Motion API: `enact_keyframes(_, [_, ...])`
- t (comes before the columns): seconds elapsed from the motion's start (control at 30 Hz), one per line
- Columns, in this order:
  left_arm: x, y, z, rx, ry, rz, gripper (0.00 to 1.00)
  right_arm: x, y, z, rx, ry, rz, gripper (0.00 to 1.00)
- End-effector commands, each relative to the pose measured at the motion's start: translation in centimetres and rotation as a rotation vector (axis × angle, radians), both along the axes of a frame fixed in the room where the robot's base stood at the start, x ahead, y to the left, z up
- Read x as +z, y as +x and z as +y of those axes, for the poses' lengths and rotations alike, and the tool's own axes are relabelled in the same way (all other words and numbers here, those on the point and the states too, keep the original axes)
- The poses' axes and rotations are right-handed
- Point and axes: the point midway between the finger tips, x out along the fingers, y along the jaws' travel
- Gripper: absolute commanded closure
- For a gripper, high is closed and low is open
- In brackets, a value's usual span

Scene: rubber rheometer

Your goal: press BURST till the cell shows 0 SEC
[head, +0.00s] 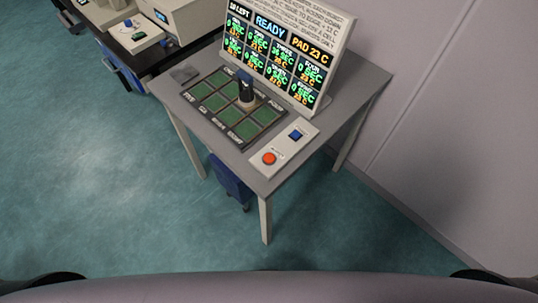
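A grey table holds a tilted display board (290,55) with "READY", "10 LEFT" and "PAD 23 C" across its top. Below are two rows of cells with green SEC and orange C readings. Several seem to read 0 SEC; one in the middle seems to show a larger number. The lower right cell's label may be BURST, too small to be sure. A pad of green squares (213,101) lies before the board, with a dark-topped, pale-based object (246,92) standing on it. A white panel has a red-orange button (269,158) and a blue one (296,134). Neither gripper shows.
A dark bench (122,62) with white equipment stands at the upper left. A blue bin (231,181) is under the table. A wall (445,120) runs along the right. The floor at left is clear.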

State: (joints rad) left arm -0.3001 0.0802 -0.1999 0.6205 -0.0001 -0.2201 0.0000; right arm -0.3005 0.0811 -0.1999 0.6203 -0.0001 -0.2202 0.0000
Motion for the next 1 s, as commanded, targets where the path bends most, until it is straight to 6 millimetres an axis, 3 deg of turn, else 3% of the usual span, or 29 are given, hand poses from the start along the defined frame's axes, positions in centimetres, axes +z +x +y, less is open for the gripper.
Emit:
enact_keyframes(0.33, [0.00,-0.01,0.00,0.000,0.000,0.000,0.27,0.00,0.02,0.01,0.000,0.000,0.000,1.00])
enact_keyframes(1.0, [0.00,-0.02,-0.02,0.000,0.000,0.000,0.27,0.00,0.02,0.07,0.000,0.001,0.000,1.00])
